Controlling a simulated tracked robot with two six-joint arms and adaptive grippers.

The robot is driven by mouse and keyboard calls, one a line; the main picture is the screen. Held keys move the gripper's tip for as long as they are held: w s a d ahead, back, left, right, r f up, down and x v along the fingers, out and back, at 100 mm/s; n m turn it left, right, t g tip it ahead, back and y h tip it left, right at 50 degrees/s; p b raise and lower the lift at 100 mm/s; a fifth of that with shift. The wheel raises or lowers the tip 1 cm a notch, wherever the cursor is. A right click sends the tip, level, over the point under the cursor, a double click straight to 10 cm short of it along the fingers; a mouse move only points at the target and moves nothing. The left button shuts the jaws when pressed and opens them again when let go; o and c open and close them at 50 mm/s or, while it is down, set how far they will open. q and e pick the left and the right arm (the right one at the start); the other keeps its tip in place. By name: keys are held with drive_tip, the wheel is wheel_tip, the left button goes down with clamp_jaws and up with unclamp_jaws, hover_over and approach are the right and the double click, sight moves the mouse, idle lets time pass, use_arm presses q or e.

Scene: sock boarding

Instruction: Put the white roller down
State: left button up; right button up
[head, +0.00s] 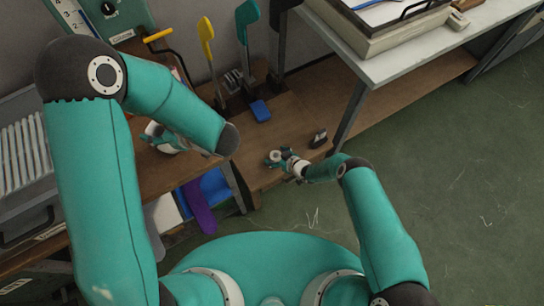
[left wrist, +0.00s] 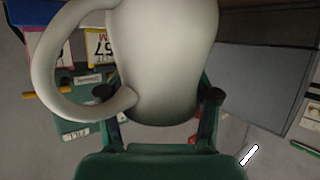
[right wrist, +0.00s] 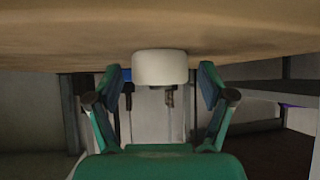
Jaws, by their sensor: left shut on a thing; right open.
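The white roller (right wrist: 160,68) is a short pale cylinder. In the right wrist view it stands against the brown wooden board (right wrist: 60,40), between the fingers of my right gripper (right wrist: 160,100), which are open with gaps on both sides. In the head view the roller (head: 274,157) is at the tip of my right gripper (head: 283,160), over the low wooden shelf. My left gripper (left wrist: 160,105) is shut on a white mug-like vessel (left wrist: 165,50) with a large handle. In the head view my left arm partly hides this vessel.
A small dark object (head: 318,138) and a blue object (head: 260,110) lie on the low wooden shelf (head: 300,105). Yellow (head: 206,30) and teal (head: 246,20) paddles stand behind. A pale table (head: 410,52) is at upper right. The green floor (head: 460,190) is open.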

sight(276, 155)
drive_tip(key=shift+w+a+f, duration=0.1)
drive_tip(key=shift+c, duration=0.3)
drive_tip(key=c, duration=1.3)
wheel_tip(276, 155, up, 10)
drive_tip(key=shift+r, duration=0.1)
